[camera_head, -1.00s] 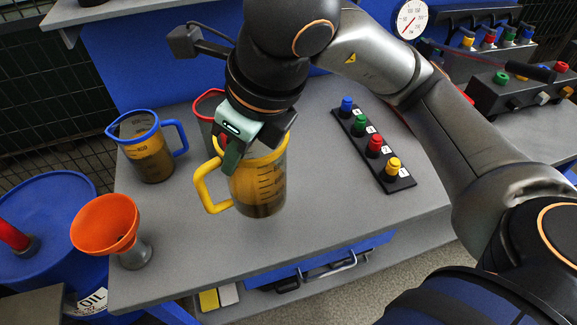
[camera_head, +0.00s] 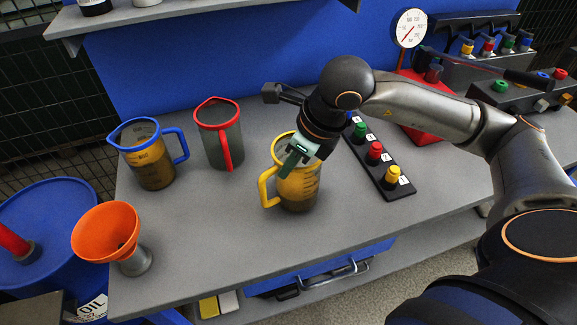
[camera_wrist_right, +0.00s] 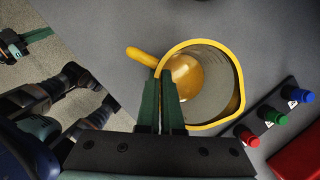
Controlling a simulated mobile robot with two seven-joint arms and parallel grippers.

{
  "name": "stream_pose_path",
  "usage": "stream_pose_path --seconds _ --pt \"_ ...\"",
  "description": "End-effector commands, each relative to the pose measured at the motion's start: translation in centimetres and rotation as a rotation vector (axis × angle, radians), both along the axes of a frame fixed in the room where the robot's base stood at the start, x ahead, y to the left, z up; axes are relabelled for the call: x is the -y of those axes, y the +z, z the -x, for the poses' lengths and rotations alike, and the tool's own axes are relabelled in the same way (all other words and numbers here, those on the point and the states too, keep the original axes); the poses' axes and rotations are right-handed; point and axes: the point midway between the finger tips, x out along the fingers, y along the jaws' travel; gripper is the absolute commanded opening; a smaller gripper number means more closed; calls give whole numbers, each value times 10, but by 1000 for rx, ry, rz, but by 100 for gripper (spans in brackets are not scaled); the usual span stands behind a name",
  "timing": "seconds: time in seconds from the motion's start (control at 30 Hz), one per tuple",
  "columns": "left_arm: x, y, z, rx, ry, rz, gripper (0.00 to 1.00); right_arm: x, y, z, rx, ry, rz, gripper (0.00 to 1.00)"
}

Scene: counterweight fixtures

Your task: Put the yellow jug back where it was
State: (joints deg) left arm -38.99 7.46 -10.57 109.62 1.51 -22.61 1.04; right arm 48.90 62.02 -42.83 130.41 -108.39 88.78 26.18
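A blue-rimmed jug (camera_head: 152,170) and a red-rimmed jug (camera_head: 220,145) stand to the left. A button strip (camera_head: 378,165) is close on the right, with a gauge (camera_head: 410,28) behind. An orange funnel (camera_head: 105,232) is at the left front. The bench front is clear.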

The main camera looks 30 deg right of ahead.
Motion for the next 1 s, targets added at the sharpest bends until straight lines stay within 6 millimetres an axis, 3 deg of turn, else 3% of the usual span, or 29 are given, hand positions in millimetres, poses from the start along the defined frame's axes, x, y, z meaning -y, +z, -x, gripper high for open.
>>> stream_pose_path --seconds 0.5,0.77,1.0 --pt "0 -2 -1 3 -1 0 0 0 -14 -1 6 -1 0 0" --pt "0 0 -1 4 0 0 0 0 -12 0 2 -1 -1 32" --pt "0 1 -2 4 0 0 0 0 -12 0 2 -1 -1 33"
